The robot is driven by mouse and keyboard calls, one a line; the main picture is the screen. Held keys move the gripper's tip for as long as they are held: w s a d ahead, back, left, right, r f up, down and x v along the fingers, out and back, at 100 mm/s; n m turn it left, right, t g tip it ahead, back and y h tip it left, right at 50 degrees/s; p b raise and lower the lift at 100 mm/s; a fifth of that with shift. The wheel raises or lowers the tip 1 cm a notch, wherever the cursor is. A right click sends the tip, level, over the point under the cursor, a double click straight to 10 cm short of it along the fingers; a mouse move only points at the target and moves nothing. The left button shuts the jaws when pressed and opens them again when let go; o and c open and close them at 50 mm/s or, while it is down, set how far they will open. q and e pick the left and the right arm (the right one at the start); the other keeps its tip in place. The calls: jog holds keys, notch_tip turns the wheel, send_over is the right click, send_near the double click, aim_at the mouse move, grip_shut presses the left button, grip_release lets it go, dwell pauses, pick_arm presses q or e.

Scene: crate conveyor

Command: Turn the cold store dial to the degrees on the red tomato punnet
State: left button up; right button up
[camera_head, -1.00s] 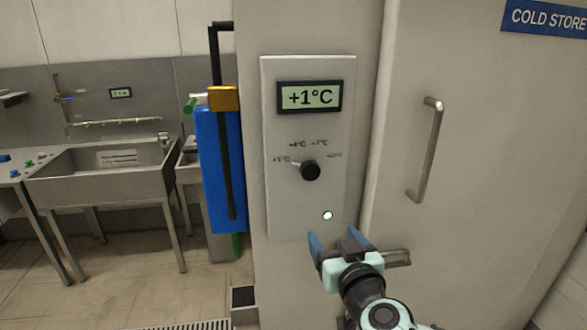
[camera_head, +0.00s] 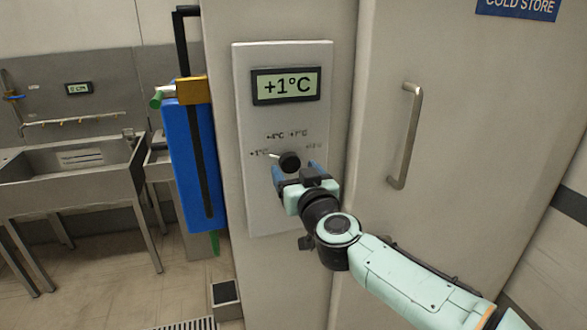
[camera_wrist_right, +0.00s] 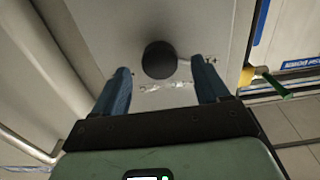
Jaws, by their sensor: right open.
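The cold store dial is a black round knob (camera_head: 289,161) on a grey panel (camera_head: 250,215). Its white pointer aims left at the +1°C mark. Marks for +4°C and +7°C stand above it, and a fainter mark to its right is hard to read. The display (camera_head: 286,86) reads +1°C. My right gripper (camera_head: 297,172) is open just in front of and below the knob. In the right wrist view the knob (camera_wrist_right: 159,60) lies beyond the blue fingertips, between their lines, apparently not gripped. My left gripper and the red tomato punnet are not in view.
The cold store door has a long vertical handle (camera_head: 405,136) right of the panel, close to my right arm. A blue board (camera_head: 189,160) with a brass-coloured block hangs left of the panel. A steel sink (camera_head: 70,180) stands further left.

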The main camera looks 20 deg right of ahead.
jog(key=shift+w, duration=1.05)
jog(key=c, duration=1)
jog(key=shift+c, duration=0.2)
